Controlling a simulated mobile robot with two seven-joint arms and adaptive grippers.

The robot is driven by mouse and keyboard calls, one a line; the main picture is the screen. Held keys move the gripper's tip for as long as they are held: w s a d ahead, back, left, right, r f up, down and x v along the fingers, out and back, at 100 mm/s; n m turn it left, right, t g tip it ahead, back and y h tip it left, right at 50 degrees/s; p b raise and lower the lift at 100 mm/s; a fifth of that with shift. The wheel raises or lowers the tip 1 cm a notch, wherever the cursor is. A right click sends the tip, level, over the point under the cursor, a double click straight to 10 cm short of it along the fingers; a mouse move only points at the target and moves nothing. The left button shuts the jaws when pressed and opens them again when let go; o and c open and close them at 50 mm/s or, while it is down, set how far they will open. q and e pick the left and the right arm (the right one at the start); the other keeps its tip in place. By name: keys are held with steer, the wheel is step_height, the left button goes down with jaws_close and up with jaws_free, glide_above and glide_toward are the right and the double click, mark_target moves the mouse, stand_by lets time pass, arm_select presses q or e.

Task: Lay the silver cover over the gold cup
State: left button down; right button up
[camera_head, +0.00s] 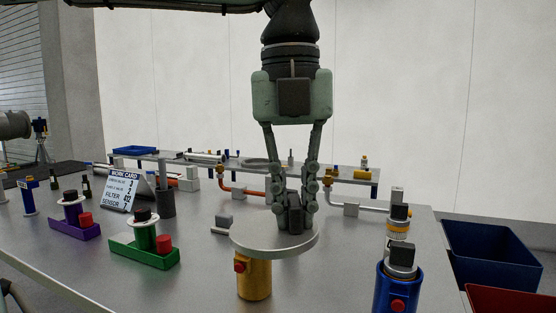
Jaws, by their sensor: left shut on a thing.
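The silver cover (258,236) is a flat round disc with a dark block-shaped handle (295,216) on top. My left gripper (296,204) points down from above and is shut on this handle. The gold cup (255,283) stands upright on the table, with a red knob on its side. The cover lies across the cup's top in the picture and hides its rim. The disc's middle is a little right of the cup's middle. I cannot tell whether cover and cup touch. My right gripper is not in view.
A blue cylinder (398,288) stands to the right. Green (145,254) and purple (75,229) trays with parts sit left, near a work card (124,190). Pipes run behind. Blue (490,250) and red bins are beyond the right edge. The table front-left of the cup is clear.

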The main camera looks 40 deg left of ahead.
arm_select(q)
steer(key=w+a+r+n+p, duration=0.1)
steer(key=w+a+n, duration=0.1)
steer(key=w+a, duration=0.4)
steer(key=a, duration=0.4)
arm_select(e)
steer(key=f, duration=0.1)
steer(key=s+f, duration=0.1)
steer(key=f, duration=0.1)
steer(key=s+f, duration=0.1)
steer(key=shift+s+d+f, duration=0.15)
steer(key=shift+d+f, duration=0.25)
arm_select(q)
steer(key=shift+w, duration=0.1)
steer(key=shift+f+b, duration=1.6)
steer(key=shift+f, duration=1.9)
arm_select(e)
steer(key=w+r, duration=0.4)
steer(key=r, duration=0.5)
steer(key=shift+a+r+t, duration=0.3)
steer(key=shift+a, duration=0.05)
